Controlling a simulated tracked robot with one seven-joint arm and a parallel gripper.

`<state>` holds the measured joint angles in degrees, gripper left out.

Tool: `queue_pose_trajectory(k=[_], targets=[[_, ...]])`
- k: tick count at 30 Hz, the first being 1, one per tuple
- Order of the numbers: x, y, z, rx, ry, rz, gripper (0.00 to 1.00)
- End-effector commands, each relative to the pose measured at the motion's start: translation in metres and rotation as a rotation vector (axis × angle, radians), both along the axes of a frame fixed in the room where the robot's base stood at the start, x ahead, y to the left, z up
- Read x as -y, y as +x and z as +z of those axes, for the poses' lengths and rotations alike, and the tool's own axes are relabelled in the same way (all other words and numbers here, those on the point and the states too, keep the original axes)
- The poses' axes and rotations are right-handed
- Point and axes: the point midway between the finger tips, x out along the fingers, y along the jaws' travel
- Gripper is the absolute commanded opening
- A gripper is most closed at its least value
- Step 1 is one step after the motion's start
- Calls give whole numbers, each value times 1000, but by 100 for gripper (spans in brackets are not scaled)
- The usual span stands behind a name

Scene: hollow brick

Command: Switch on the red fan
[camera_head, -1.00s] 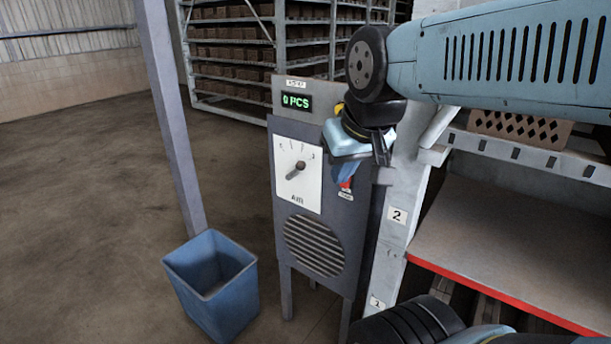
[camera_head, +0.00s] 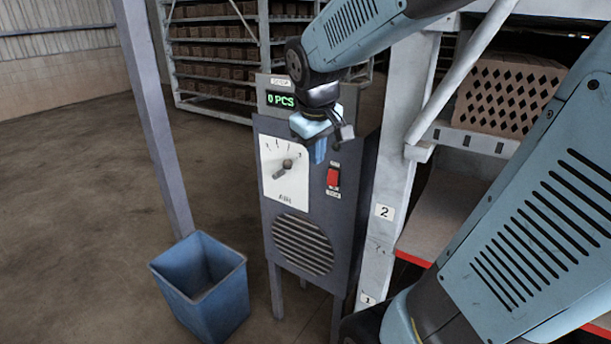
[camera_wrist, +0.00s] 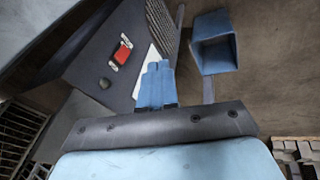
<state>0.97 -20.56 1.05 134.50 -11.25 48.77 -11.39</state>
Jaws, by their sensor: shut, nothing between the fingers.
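A grey cabinet (camera_head: 347,220) stands at the centre of the head view, with a slatted round grille (camera_head: 302,244). A white AIR dial panel (camera_head: 271,196) with a pointer knob is left of the switch. My gripper (camera_head: 319,158) is shut and empty, just above and left of the switch in the head view. Its blue fingers (camera_wrist: 159,66) show beside the switch in the wrist view, apart from it. No separate red fan is visible.
A green-lit "0 PCS" display (camera_head: 281,100) tops the cabinet. A blue bin (camera_head: 222,301) stands on the floor at front left, near a grey post (camera_head: 150,120). A white rack upright (camera_head: 402,150) is close at right. Brick racks (camera_head: 215,48) stand behind. The left floor is open.

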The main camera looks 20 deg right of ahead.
Motion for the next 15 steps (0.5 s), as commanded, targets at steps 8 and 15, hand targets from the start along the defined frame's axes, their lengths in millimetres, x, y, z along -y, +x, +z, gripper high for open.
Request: queue_pose_trajectory(k=[8,15], targets=[[20,63,-39,-128,-116,151,0],[29,90,-59,-183,-164,229,0]])
